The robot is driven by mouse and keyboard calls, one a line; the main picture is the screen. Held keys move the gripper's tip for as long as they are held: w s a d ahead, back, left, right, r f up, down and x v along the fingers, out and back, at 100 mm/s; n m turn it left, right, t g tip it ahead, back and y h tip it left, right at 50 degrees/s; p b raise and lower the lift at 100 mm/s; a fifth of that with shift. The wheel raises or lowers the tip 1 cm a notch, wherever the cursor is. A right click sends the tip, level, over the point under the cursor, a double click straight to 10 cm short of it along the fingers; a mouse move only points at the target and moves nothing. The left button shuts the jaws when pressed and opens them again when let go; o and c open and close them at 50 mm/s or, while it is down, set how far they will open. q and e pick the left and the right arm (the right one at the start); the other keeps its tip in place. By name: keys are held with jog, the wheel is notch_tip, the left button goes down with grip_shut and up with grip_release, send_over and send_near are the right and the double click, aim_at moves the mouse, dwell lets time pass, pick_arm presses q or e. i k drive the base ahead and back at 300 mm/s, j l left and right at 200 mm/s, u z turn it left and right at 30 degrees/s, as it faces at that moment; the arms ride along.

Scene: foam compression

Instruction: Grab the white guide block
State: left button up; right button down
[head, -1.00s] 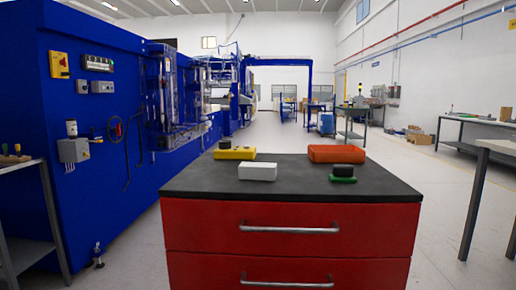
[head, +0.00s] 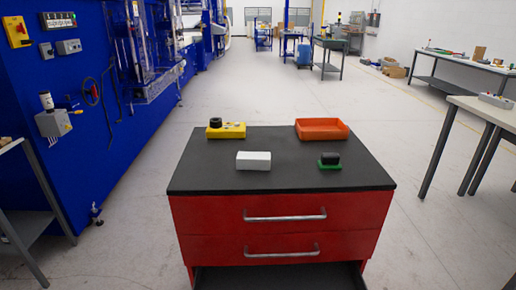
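The white guide block (head: 253,160) lies on the dark top of the red drawer cabinet (head: 300,181), left of the middle. It stands clear of the other things on the top. Neither of my grippers shows in the head view.
A yellow block with a black knob (head: 226,129) is behind the white block. An orange tray (head: 321,129) is at the back right. A green base with a black piece (head: 330,161) is at the right. Blue machinery (head: 60,120) stands left; benches (head: 484,112) stand right. Open floor surrounds the cabinet.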

aim_at(256, 160)
jog(key=j+z, duration=0.25)
jog(key=j, duration=0.2)
jog(key=j+z, duration=0.25)
jog(key=j, duration=0.2)
jog(key=k+j+z, duration=0.25)
jog(key=j, duration=0.2)
jog(key=j+z, duration=0.25)
jog(key=j, duration=0.2)
jog(key=k+j+z, duration=0.15)
jog(key=j+z, duration=0.15)
jog(key=k+j+z, duration=0.2)
jog(key=j, duration=0.2)
jog(key=j+z, duration=0.25)
jog(key=j, duration=0.15)
jog(key=k+j+z, duration=0.2)
jog(key=j, duration=0.2)
jog(key=k+j+z, duration=0.1)
jog(key=j+z, duration=0.15)
jog(key=k+j+z, duration=0.25)
jog(key=j, duration=0.2)
jog(key=j+z, duration=0.25)
jog(key=j, duration=0.2)
jog(key=k+j+z, duration=0.3)
jog(key=i+j, duration=0.05)
jog(key=j, duration=0.05)
